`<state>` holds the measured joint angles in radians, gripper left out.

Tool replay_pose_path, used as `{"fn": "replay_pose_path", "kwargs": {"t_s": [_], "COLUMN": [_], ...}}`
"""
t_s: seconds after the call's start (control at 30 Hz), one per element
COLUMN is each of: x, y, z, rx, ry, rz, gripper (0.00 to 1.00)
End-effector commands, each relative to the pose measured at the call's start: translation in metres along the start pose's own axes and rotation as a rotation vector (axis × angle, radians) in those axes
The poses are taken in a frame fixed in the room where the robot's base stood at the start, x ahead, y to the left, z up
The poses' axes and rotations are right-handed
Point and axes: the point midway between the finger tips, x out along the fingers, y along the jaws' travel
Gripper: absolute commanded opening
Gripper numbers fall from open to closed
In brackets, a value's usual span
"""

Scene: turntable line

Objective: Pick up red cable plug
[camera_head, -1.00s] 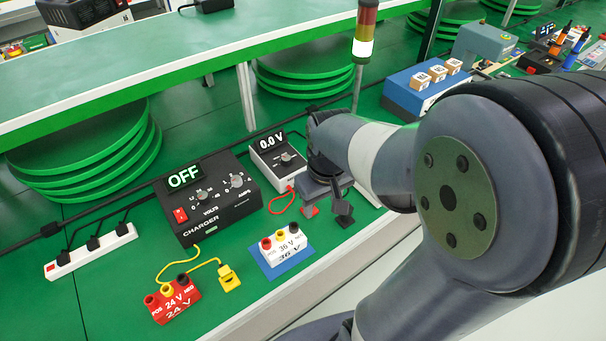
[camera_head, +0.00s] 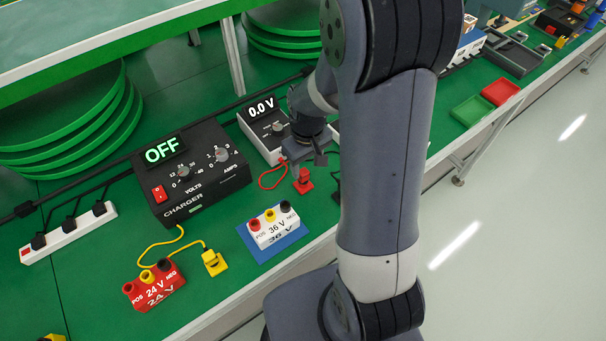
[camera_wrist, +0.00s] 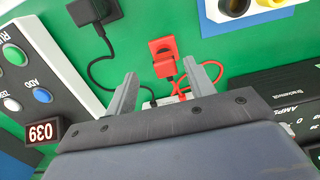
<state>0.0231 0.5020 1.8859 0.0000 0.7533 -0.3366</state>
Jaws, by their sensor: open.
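The red cable plug (camera_head: 303,182) stands on the green bench in front of the meter reading 0.0 V, with a red lead running from it. In the wrist view the red plug (camera_wrist: 163,60) lies just beyond the fingertips, roughly midway between them, and nothing is held. My gripper (camera_wrist: 172,77) is open, its two grey fingers apart. In the head view my gripper (camera_head: 319,157) hangs just behind and slightly right of the plug, partly hidden by my arm.
A black plug (camera_wrist: 97,14) with a black lead lies left of the red one in the wrist view. The 36 V block (camera_head: 276,230), charger (camera_head: 190,175), 24 V block (camera_head: 155,287) and yellow plug (camera_head: 214,262) stand to the left. The meter (camera_head: 268,131) is close behind.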

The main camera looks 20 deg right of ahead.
Motion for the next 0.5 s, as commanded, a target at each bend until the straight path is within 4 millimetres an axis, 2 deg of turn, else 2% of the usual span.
{"fn": "replay_pose_path", "kwargs": {"t_s": [0.3, 0.5], "x": [0.037, 0.046], "y": [-0.006, -0.005], "z": [-0.008, -0.009], "rx": [0.000, 0.000], "ry": [-0.003, 0.000], "rz": [-0.001, 0.000], "gripper": [0.51, 0.51]}}
